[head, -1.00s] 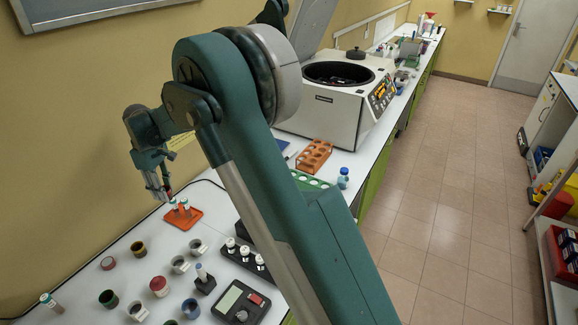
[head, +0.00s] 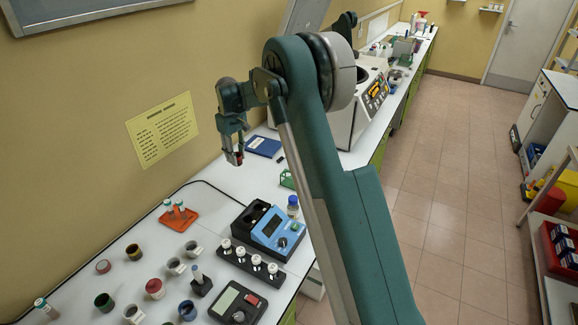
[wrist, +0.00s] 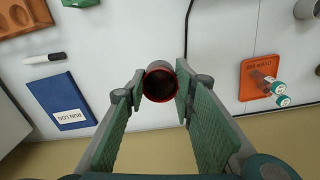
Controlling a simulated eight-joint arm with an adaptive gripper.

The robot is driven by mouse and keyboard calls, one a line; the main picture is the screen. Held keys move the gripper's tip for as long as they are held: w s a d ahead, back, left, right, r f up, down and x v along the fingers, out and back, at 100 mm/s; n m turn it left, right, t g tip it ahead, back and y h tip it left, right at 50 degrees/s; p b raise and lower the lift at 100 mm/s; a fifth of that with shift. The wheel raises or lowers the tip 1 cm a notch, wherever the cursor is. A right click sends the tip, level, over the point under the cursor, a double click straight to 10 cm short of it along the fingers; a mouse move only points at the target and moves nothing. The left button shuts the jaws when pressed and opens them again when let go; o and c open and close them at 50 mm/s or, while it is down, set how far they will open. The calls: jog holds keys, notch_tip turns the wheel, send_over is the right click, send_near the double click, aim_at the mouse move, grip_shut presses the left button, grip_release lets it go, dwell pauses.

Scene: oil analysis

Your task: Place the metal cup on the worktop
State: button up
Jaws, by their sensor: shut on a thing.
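The metal cup (wrist: 161,84) is grey with a red rim and a dark inside. In the wrist view it sits between the two green-padded fingers of my gripper (wrist: 160,90), which is shut on it. In the head view my gripper (head: 237,157) hangs above the worktop (head: 225,185), near the wall, with the dark red cup at its fingertips. The cup appears held in the air; its base is hidden in the wrist view. The worktop below is white.
The blue run log (wrist: 62,100) and a marker pen (wrist: 45,58) lie left in the wrist view. An orange tray with tubes (head: 180,224) is at the right there. A blue device (head: 272,229) and several small cups stand nearer.

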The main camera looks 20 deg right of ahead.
jog(key=w+d+m, duration=0.2)
jog(key=w+d, duration=0.1)
jog(key=d, duration=1.1)
jog(key=shift+s+f, duration=0.1)
jog(key=shift+f, duration=2.4)
jog(key=shift+f, duration=0.1)
jog(key=shift+f, duration=3.05)
jog(key=shift+f, duration=1.85)
jog(key=shift+f, duration=0.2)
